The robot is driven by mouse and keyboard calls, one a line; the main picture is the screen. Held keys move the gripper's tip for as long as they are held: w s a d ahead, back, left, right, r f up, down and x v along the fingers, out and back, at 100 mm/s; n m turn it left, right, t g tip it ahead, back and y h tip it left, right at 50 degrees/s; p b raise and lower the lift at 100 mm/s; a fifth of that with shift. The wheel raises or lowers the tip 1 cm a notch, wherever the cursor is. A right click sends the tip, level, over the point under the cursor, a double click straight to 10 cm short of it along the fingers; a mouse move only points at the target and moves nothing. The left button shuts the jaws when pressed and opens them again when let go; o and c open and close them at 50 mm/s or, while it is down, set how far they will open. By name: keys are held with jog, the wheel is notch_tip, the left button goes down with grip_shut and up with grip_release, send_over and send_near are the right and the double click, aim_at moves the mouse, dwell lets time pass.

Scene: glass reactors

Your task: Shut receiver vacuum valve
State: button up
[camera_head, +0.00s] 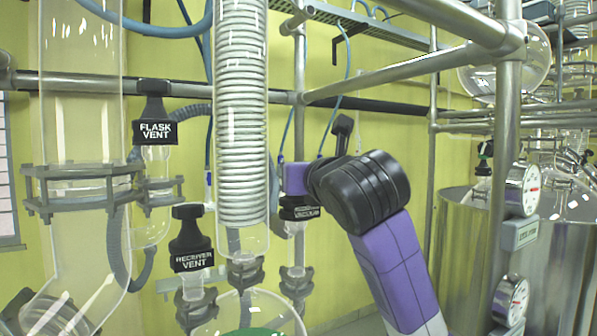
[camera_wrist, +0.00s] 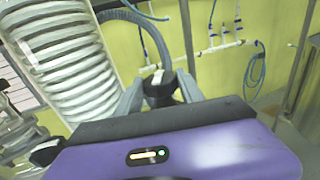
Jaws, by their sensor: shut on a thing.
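The receiver vacuum valve (camera_head: 300,210) has a black handle with a partly hidden white label. It sits on a clear glass neck behind and to the right of the coiled condenser. My gripper (camera_head: 296,182) is at the top of this valve, coming in from the right. In the wrist view my gripper (camera_wrist: 157,84) has its two grey fingers on either side of the black valve handle (camera_wrist: 159,90), shut on it. The lower part of the handle is hidden there by my gripper's body.
The condenser (camera_head: 241,110) stands just left of my gripper. The black receiver vent handle (camera_head: 190,240) and flask vent handle (camera_head: 154,130) are further left. Steel frame pipes (camera_head: 507,150) and gauges (camera_head: 522,190) stand on the right. A blue hose (camera_wrist: 255,75) hangs behind.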

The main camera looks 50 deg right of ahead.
jog(key=m+g+h, duration=0.2)
jog(key=h, duration=0.1)
jog(key=shift+w+a+r, duration=0.1)
jog(key=shift+w+a, duration=0.05)
jog(key=shift+a, duration=0.05)
jog(key=shift+m+g+h, duration=1.2)
jog(key=shift+m+g, duration=0.1)
jog(key=shift+g, duration=0.1)
jog(key=o, duration=1.4)
